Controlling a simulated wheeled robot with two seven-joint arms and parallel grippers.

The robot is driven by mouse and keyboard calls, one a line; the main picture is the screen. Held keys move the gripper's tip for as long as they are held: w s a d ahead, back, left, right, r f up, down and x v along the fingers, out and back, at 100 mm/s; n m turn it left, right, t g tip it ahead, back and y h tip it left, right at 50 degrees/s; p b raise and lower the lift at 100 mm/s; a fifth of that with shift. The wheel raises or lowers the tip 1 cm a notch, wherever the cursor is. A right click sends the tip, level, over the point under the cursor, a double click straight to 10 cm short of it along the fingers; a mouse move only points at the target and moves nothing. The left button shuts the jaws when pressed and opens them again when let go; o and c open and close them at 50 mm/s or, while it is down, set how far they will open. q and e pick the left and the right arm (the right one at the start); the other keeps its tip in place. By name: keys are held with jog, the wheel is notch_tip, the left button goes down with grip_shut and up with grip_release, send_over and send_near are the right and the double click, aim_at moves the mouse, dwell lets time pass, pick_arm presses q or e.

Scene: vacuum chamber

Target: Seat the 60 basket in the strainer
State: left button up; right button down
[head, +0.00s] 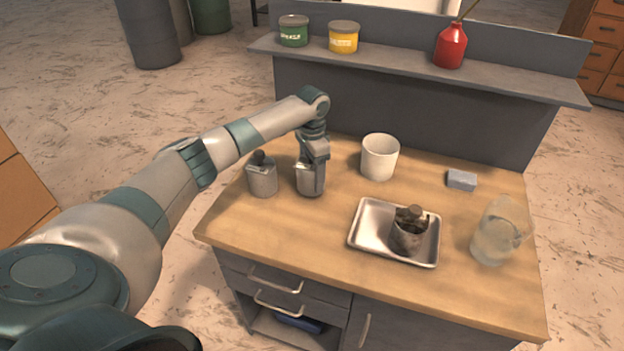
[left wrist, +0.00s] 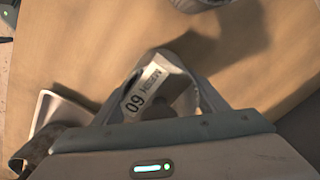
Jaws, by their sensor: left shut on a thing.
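My left gripper (head: 313,172) reaches down over the left part of the bench and is shut on a grey metal basket (head: 306,187). In the left wrist view, the basket's label (left wrist: 146,90) reads "60 MESH", and the basket lies between the fingers (left wrist: 158,100). The held basket looks upright and is close to the bench top; I cannot tell if it touches. A similar grey metal basket with a dark knob (head: 262,175) stands just left of it. A dark, dirty-looking metal cylinder with a brownish top (head: 408,234) stands in the steel tray (head: 369,232). I cannot tell which thing is the strainer. My right gripper is out of view.
A white cup (head: 380,157) stands right of my left gripper. A grey block (head: 461,180) and a clear glass jug (head: 498,232) are at the right. A raised shelf (head: 400,66) along the back holds cans and a red oiler (head: 451,46). The front left bench top is clear.

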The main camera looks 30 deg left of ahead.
pick_arm(q)
notch_tip(320, 180, up, 3)
jog(key=shift+w+f+b, duration=0.1)
jog(key=shift+f+b, duration=0.1)
jog(key=shift+b, duration=0.4)
jog(key=w+d+r+b, duration=0.3)
jog(key=d+r, duration=0.4)
jog(key=d, duration=0.3)
jog(key=shift+w+d+b, duration=0.35)
jog(key=shift+w, duration=0.4)
jog(key=s+d+r+n, duration=0.1)
jog(key=s+d+n, duration=0.2)
jog(key=s+d, duration=0.65)
jog(key=s+d+f+n, duration=0.1)
jog(key=s+f+n, duration=0.1)
jog(key=s, duration=1.6)
jog(key=shift+s+d+n, duration=0.3)
jog(key=shift+s+n, duration=0.1)
jog(key=shift+n, duration=0.2)
